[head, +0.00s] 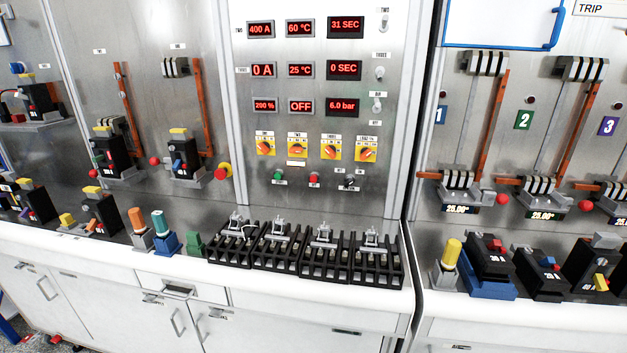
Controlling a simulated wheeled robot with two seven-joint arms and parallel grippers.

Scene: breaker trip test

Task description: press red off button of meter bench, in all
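The meter bench panel (235,60) stands upright in the middle of the head view, with several red digital displays; one display (301,106) reads OFF. Low on the panel is a small red button (314,179), between a green button (278,176) on its left and a black switch (349,183) on its right. The small labels above them are too small to read. Neither of my grippers is in view, and nothing covers the red button.
Black fuse-like blocks (325,256) line the counter below the panel. Breakers (110,158) and orange bars stand on the left panel. The right bench has numbered stations and breakers (489,259) on its ledge. The space before the red button is clear above the blocks.

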